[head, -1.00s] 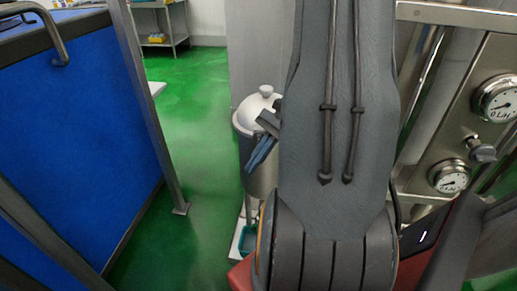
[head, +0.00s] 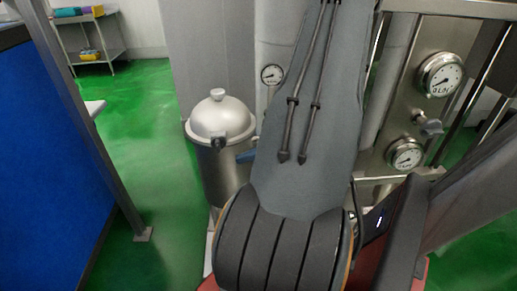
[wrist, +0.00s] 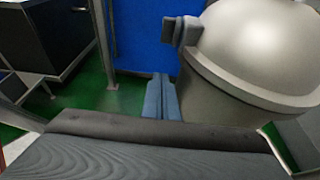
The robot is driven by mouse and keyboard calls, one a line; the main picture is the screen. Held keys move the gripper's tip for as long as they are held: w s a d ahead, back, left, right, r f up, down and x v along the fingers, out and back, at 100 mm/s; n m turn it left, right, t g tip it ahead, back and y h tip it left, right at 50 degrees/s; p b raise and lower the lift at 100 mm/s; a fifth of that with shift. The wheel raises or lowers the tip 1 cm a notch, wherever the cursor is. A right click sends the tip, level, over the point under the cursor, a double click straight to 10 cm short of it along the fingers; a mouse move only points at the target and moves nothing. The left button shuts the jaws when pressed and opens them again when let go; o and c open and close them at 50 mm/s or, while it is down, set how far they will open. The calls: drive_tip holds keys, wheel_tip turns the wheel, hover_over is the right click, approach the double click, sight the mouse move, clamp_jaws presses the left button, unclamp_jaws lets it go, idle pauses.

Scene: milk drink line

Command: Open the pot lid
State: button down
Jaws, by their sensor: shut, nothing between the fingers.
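The pot (head: 222,178) is a tall steel cylinder left of my arm in the head view. Its domed lid (head: 222,116) with a round top knob sits down on the rim. A dark latch or handle block (head: 219,142) sticks out at the lid's front edge; it also shows in the wrist view (wrist: 182,31). My gripper (head: 245,157), with blue fingers, is partly hidden behind my arm in the head view. In the wrist view my gripper (wrist: 161,97) is shut and empty, beside the pot wall and below the block, with no clear contact.
Steel panels with pressure gauges (head: 440,75) stand to the right of my arm. A blue panel (head: 50,165) with a metal post (head: 100,150) stands on the left. Green floor (head: 145,150) lies open between them. A steel shelf (head: 90,45) stands at the back.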

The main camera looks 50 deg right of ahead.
drive_tip(key=shift+w+a+r+p, duration=0.35)
drive_tip(key=shift+w+a, duration=0.25)
drive_tip(key=shift+w, duration=0.1)
drive_tip(key=shift+w+a+r+p, duration=0.35)
drive_tip(key=shift+w+a, duration=0.2)
drive_tip(key=shift+w, duration=0.15)
drive_tip(key=shift+w+a+r+p, duration=0.25)
drive_tip(key=shift+w+a+r, duration=0.1)
drive_tip(key=shift+w+a, duration=0.3)
